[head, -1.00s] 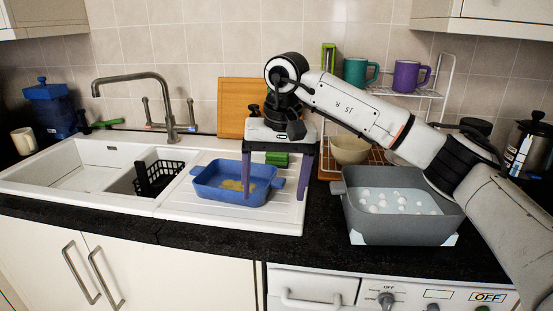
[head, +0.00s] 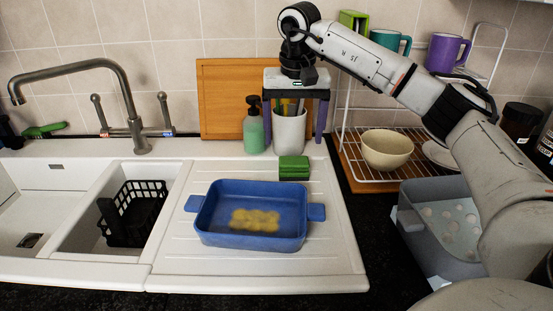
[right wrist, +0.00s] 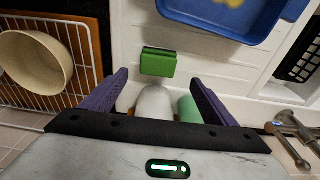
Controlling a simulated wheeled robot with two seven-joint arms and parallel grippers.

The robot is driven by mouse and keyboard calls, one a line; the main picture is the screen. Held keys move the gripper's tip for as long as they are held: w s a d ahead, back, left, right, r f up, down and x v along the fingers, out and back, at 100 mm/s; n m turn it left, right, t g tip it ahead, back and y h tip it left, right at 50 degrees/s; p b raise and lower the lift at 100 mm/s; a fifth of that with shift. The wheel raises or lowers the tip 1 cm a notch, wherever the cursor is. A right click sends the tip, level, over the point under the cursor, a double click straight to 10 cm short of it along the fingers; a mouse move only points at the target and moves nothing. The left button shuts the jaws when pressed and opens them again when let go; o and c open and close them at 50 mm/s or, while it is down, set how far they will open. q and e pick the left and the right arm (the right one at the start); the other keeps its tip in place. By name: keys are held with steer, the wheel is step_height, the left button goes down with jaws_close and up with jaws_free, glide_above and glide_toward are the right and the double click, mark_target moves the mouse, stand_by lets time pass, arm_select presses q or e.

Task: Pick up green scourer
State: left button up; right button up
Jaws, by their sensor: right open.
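The green scourer (head: 294,168) is a small green block lying at the back of the white draining board, behind the blue dish (head: 254,236). My right gripper (head: 293,140) is open, with its purple fingers spread, above and behind the scourer in the head view. Nothing is between its fingers that it grips. In the right wrist view the scourer (right wrist: 158,62) lies just beyond the fingertips, roughly centred between them and apart from both. My left gripper is in no view.
A white utensil holder (head: 289,132) and a green soap bottle (head: 253,128) stand close behind the scourer. A wire rack with a cream bowl (head: 387,149) is to the right. The sink, with a black basket (head: 134,212), is to the left.

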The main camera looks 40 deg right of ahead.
mark_target(295, 160)
steer(key=f, duration=0.3)
steer(key=shift+s+d+f, duration=0.15)
steer(key=shift+s+d, duration=0.1)
steer(key=shift+s, duration=0.15)
steer(key=shift+w+f, duration=0.1)
steer(key=shift+f, duration=0.15)
steer(key=f, duration=0.3)
steer(key=w+f, duration=0.1)
steer(key=shift+d+f, duration=0.15)
steer(key=shift+d, duration=0.15)
steer(key=shift+f, duration=0.3)
steer(key=c, duration=1.1)
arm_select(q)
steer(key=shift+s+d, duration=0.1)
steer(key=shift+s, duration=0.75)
arm_select(e)
steer(key=shift+c, duration=0.2)
